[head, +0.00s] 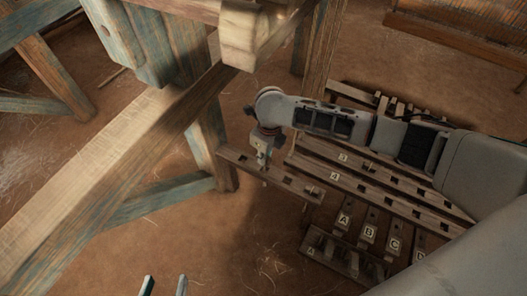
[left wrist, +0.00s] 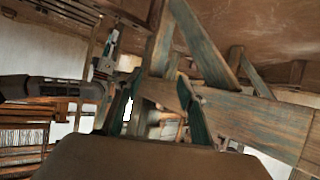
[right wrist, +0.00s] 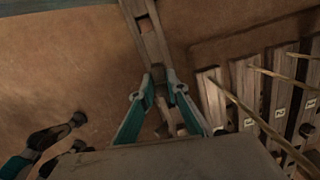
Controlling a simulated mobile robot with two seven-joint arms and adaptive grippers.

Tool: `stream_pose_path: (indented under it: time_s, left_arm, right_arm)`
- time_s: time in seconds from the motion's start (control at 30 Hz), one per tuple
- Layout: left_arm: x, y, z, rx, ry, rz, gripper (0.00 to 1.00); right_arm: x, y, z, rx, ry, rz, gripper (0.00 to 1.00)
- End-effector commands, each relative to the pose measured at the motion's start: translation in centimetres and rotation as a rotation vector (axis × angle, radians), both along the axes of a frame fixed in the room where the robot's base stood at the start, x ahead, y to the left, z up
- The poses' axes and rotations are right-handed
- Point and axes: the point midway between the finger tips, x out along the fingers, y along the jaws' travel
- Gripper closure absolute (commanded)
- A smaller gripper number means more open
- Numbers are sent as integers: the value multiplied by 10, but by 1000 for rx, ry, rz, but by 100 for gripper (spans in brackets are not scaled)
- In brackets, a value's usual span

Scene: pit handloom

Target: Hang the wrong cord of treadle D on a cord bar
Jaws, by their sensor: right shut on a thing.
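My right gripper (head: 262,158) is at the left end area of the front cord bar (head: 291,183), a dark wooden bar with square holes. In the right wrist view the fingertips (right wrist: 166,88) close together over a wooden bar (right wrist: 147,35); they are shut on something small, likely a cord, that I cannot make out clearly. Treadle D (head: 419,257) shows at the lower right, partly covered by my arm. Its cord cannot be singled out. My left gripper (head: 164,286) is open and empty at the bottom edge; its spread fingers also show in the left wrist view (left wrist: 160,116).
Cord bars marked 3 (head: 345,157) and 4 (head: 336,175) lie behind the front bar. Treadles A (head: 344,219), B (head: 368,234) and C (head: 394,245) stand beside D. A thick loom beam (head: 95,180) crosses the left. Bare floor lies between the grippers.

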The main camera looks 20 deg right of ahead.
Motion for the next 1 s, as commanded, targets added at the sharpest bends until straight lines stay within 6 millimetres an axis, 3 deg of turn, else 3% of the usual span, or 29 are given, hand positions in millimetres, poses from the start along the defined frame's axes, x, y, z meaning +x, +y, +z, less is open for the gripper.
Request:
stream_pose_path:
  time_s: [0.6,1.0]
  left_arm:
    - [1,-19,3,-129,6,33,60]
    - [-4,-27,0,-192,26,50,60]
  right_arm:
    - [-2,0,-42,0,4,0,100]
    - [0,0,-53,1,1,0,100]
